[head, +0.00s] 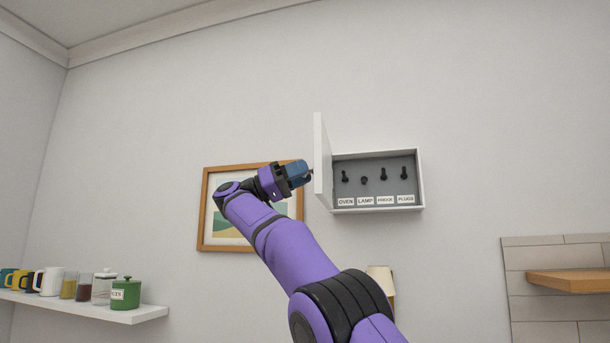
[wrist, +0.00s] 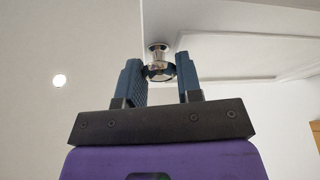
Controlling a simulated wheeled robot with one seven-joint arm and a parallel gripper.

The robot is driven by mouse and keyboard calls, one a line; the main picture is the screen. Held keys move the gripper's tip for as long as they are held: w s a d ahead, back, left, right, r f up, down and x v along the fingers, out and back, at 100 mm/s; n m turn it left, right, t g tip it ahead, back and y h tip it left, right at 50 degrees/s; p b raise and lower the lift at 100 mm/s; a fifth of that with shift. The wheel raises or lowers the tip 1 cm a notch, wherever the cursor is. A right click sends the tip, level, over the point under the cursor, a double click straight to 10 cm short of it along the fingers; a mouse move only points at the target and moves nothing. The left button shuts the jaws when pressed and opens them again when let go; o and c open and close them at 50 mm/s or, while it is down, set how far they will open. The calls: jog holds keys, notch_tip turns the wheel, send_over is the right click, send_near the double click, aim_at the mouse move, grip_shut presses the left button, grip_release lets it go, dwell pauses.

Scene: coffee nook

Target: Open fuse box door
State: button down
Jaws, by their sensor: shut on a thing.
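The white fuse box (head: 419,180) hangs on the wall, with its door (head: 322,160) swung out wide from the left side. Inside are several dark switches (head: 382,174) above labels reading OVEN, LAMP, a third I read unsurely, and PLUGS. My gripper (head: 309,172) is at the door's outer face, left of the box. In the wrist view, a shiny round metal knob (wrist: 158,70) sits between the blue fingers of my gripper (wrist: 160,76), which is shut on it. The head view hides most of the knob behind the fingers.
A framed picture (head: 204,210) hangs behind my arm, left of the box. A white shelf (head: 140,314) with mugs, jars and a green canister (head: 126,293) is at lower left. A lamp (head: 382,278) stands below the box. A wooden shelf (head: 570,281) is at right.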

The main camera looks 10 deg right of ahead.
jog(key=shift+r, duration=0.15)
dwell(0.3)
jog(key=c, duration=0.8)
grip_release()
jog(key=shift+d, duration=0.1)
